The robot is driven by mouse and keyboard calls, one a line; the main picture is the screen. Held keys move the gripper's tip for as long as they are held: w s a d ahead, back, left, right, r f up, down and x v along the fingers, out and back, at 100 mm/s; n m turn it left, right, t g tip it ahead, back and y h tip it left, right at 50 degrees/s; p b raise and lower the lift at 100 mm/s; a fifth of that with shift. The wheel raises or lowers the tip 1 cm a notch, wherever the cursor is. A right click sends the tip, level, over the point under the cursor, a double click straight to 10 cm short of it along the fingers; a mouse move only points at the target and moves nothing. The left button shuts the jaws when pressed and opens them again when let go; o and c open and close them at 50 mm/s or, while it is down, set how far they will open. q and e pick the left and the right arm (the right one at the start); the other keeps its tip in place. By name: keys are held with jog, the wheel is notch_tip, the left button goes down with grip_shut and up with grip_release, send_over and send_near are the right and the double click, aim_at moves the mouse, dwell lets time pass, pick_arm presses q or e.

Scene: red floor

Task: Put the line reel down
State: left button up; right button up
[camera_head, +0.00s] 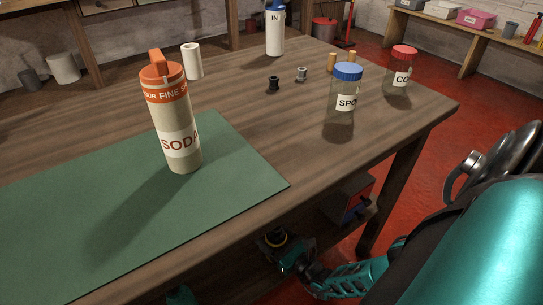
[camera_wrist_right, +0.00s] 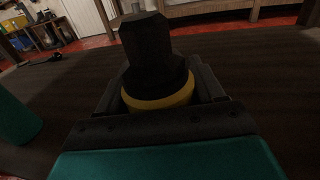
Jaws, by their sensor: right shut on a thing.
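The line reel (camera_wrist_right: 155,60) is a dark stepped cylinder with a yellow band at its base, seen close up in the right wrist view. My right gripper (camera_wrist_right: 160,95) is shut on it around the yellow band. In the head view the right gripper (camera_head: 275,240) is low, beyond the table's front edge, and the reel (camera_head: 276,236) shows only as a small dark shape with a yellow ring. Its height relative to the shelf under the table is hard to tell.
The wooden table (camera_head: 330,165) carries a green mat (camera_head: 235,165), a SODA bottle (camera_head: 175,115), a white cylinder (camera_head: 192,60), two small spools, a blue-lidded jar (camera_head: 345,88) and a red-lidded jar (camera_head: 399,72). A red-and-blue box (camera_head: 350,198) is under the table.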

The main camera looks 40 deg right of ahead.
jog(key=shift+f, duration=0.1)
jog(key=o, duration=1.2)
pick_arm(q)
jog(key=shift+a, duration=0.1)
pick_arm(e)
jog(key=shift+o, duration=0.2)
pick_arm(q)
jog(key=shift+s+f, duration=0.1)
jog(key=shift+f, duration=0.05)
